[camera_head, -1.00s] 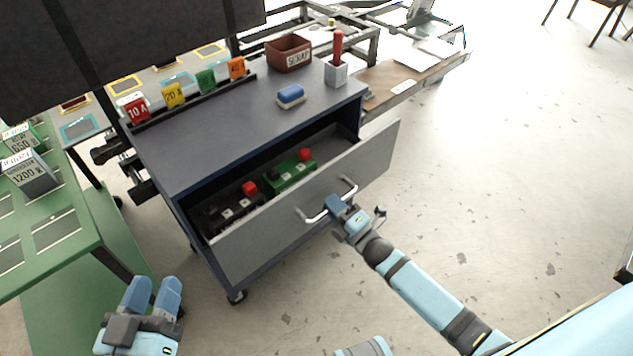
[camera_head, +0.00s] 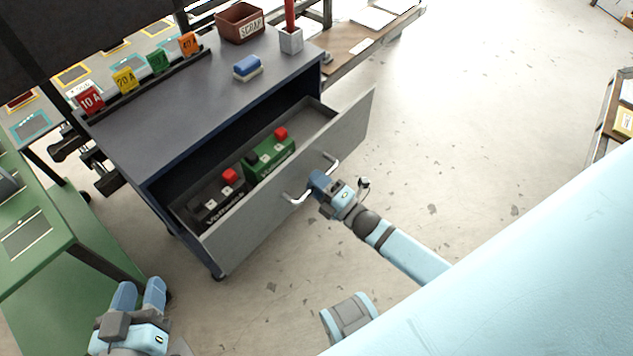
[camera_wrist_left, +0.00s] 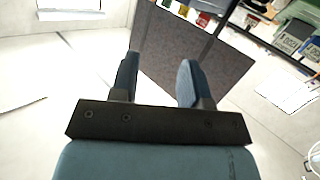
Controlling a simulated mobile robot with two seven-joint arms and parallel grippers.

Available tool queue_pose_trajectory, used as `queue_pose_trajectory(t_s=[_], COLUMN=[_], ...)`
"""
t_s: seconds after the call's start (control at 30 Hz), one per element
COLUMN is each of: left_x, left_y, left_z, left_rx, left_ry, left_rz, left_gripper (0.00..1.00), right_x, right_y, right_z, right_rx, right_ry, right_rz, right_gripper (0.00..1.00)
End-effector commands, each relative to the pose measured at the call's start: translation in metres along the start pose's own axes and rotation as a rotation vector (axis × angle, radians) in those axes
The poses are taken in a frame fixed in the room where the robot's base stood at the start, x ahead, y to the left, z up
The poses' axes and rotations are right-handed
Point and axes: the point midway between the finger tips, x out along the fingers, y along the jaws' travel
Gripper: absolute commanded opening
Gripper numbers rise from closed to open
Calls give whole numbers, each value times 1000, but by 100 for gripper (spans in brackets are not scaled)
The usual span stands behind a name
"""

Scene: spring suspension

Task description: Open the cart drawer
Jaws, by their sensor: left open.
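The cart (camera_head: 150,125) has a dark grey top and a drawer (camera_head: 345,135) with a grey front panel. The drawer stands well out of the cart, with its inside showing. A black battery (camera_head: 212,204) and a green battery (camera_head: 270,155), each with a red cap, sit in it. My right gripper (camera_head: 317,183) is at the bar handle (camera_head: 294,198) on the drawer front and appears shut on it. My left gripper (camera_head: 140,286) is open and empty at the lower left, away from the cart; its spread fingers also show in the left wrist view (camera_wrist_left: 160,65).
A green table (camera_head: 60,245) stands left of the cart. On the cart top are a red scrap bin (camera_head: 240,22), a blue-and-white block (camera_head: 247,68), a white holder (camera_head: 291,40) and several coloured ampere tags (camera_head: 125,79). The floor (camera_head: 480,130) to the right is clear.

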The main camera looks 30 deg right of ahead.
Motion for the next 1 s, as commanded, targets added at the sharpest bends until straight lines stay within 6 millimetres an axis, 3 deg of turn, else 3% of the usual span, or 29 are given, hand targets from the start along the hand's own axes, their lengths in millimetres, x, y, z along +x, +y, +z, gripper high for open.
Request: queue_pose_trajectory(t_s=[0.23, 0.37, 0.57, 0.8, 1.0], left_x=[0, 0, -3, -10, -12], left_y=[0, 0, -8, -13, -16], left_z=[-1, -2, 4, 31, 33], left_rx=[0, 3, 16, 14, 11], left_ry=[0, -9, -58, -155, -175], left_rz=[0, -2, -23, -45, -60], left_gripper=[43, 43, 43, 43, 43], right_x=[-2, -14, -57, -109, -132], right_y=[0, 0, 1, 1, 0], right_z=[0, 0, 0, 0, 0], right_rx=[0, 0, 0, 0, 0], right_ry=[0, -1, -1, 0, 0], right_rz=[0, -2, -5, -3, -1], right_gripper=[41, 41, 41, 41, 41])
